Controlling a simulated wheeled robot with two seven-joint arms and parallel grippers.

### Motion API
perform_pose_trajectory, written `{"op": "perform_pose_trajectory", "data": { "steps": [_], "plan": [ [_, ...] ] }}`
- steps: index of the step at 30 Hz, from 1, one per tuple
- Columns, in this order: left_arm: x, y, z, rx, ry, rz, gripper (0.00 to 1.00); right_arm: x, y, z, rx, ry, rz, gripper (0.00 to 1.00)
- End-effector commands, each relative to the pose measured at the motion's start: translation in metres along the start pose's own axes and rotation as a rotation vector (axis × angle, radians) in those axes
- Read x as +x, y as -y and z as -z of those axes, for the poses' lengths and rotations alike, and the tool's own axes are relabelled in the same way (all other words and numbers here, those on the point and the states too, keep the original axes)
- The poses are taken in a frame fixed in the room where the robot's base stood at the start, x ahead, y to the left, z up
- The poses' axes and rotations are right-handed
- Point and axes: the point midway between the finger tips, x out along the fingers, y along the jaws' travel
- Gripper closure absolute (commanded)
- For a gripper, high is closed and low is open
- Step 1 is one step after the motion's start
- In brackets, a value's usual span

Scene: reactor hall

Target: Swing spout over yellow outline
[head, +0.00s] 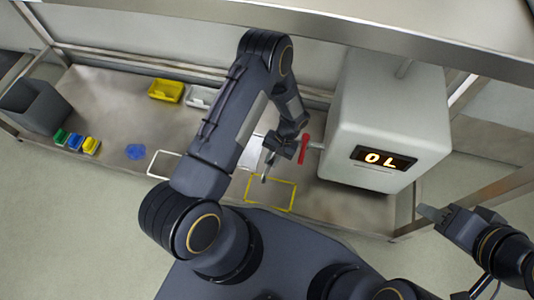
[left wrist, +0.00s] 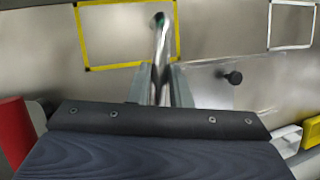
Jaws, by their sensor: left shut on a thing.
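The spout, a shiny metal tube (left wrist: 159,50), runs up between the fingers of my left gripper (left wrist: 160,85) in the left wrist view. My left gripper (head: 270,158) is shut on it. In the head view the spout (head: 265,176) shows as a thin piece below the gripper. The yellow outline (head: 277,209) is a rectangle on the steel bench; it also shows in the left wrist view (left wrist: 128,66). In both views the spout's end overlaps the inside of the outline near one side; its height above the bench is unclear. My right gripper (head: 432,213) is apart at the right.
A white machine (head: 385,110) reading "0 L" stands right of the outline, with a red handle (head: 303,149) on its left side. A white outline (head: 152,163) lies left. Further left are a yellow bin (head: 166,91), small coloured boxes (head: 75,141) and a grey container (head: 38,104).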

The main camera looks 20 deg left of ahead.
Motion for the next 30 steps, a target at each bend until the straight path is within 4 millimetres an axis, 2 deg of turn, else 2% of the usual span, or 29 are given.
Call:
{"op": "perform_pose_trajectory", "data": {
  "steps": [9, 26, 27, 30],
  "plan": [
    [-0.002, -0.011, 0.001, -0.114, 0.024, -0.048, 1.0, 0.004, -0.002, -0.002, 0.0, 0.0, 0.0, 0.64],
    [-0.002, -0.013, 0.001, -0.136, 0.028, -0.058, 1.0, 0.005, -0.002, -0.003, 0.0, 0.0, 0.0, 0.64],
    [-0.002, -0.013, 0.001, -0.136, 0.028, -0.057, 0.77, 0.005, -0.002, -0.003, 0.0, 0.0, 0.0, 0.64],
    [-0.003, -0.013, 0.001, -0.136, 0.028, -0.057, 0.64, 0.005, -0.002, -0.003, 0.0, 0.0, 0.0, 0.64]
  ]
}}
